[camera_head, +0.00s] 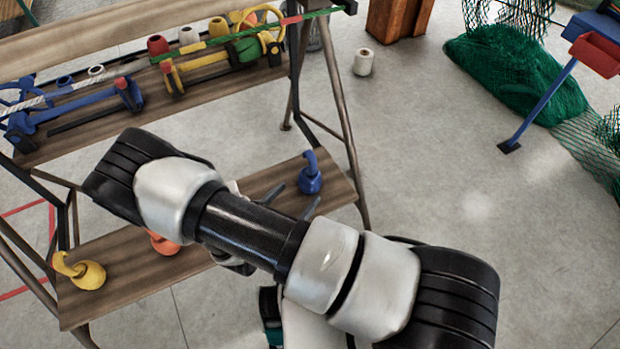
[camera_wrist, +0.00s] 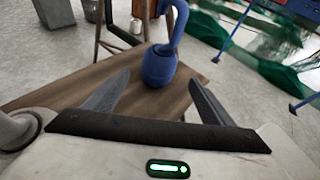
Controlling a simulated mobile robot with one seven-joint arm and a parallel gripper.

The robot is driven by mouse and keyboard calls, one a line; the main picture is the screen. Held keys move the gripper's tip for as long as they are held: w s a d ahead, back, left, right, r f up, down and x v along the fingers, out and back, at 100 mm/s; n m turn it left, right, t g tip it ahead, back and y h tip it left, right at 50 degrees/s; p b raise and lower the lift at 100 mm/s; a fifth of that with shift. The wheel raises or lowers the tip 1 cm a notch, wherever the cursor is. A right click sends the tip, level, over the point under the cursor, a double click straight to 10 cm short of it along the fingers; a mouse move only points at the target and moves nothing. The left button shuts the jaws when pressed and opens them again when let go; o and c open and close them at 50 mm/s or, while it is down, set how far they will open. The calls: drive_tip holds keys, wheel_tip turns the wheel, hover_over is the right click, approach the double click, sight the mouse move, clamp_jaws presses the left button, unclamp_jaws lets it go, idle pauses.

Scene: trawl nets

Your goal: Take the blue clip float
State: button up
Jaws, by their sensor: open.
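The blue clip float (camera_head: 310,179) stands on the right end of the lower wooden shelf (camera_head: 335,190), with its hooked clip upward. In the wrist view the blue clip float (camera_wrist: 159,66) is upright ahead of my gripper (camera_wrist: 157,88), roughly between the fingers' lines and beyond their tips. My gripper (camera_head: 294,198) is open and empty, just to the left and near side of the float in the head view. The float looks apart from both fingers. My arm covers the middle of the shelf.
A yellow clip float (camera_head: 88,274) stands at the shelf's left end. An orange one (camera_head: 163,243) is partly hidden behind my arm. The upper shelf holds blue and yellow tools (camera_head: 75,105). A metal leg (camera_head: 345,125) rises close behind the blue float.

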sight(304, 187)
drive_tip(key=shift+b+x, duration=0.3)
drive_tip(key=shift+x, duration=3.3)
drive_tip(key=shift+a+f, duration=0.15)
drive_tip(key=shift+c, duration=0.4)
drive_tip(key=c, duration=1.1)
